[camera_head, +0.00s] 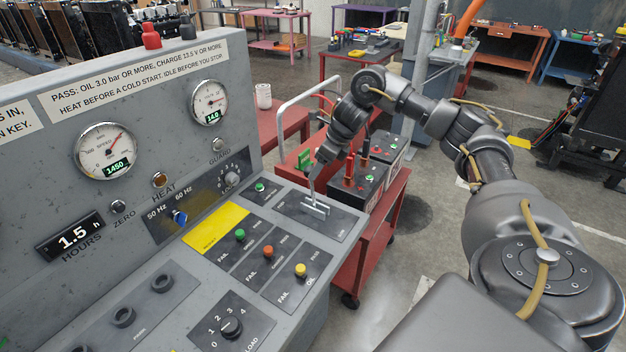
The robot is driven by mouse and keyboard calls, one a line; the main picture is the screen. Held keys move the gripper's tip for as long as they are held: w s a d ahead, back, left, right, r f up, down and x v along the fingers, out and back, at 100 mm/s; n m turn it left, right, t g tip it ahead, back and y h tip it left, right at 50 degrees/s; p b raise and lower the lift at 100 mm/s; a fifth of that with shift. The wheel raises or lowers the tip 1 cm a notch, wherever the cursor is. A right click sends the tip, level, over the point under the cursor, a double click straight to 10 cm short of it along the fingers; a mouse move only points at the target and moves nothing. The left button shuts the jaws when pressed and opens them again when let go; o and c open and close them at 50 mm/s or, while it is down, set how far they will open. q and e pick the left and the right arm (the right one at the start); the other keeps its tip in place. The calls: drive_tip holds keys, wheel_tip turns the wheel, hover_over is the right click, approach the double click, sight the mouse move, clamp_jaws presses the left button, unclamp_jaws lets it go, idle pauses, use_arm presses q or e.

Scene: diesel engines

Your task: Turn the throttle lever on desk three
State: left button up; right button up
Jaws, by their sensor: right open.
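A grey control desk (265,285) fills the left and middle of the view. A silver lever or slot fitting (316,209), apparently the throttle lever, sits on a dark plate at the desk's upper right corner. My right gripper (314,190) reaches down over this plate from the far side and is open. Its fingertips are small and close to the silver part, and I cannot tell whether they touch it or stand around it. The gripper and wrist hide some of the lever. My left gripper is not in view.
The upright panel (130,130) holds gauges and knobs. Green, orange and yellow buttons and a load knob (231,327) lie on the desk. A red trolley (362,250) with batteries (362,185) and a silver rail (281,125) stand behind my right wrist. Workbenches stand farther back.

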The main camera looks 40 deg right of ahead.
drive_tip(key=shift+v, duration=2.35)
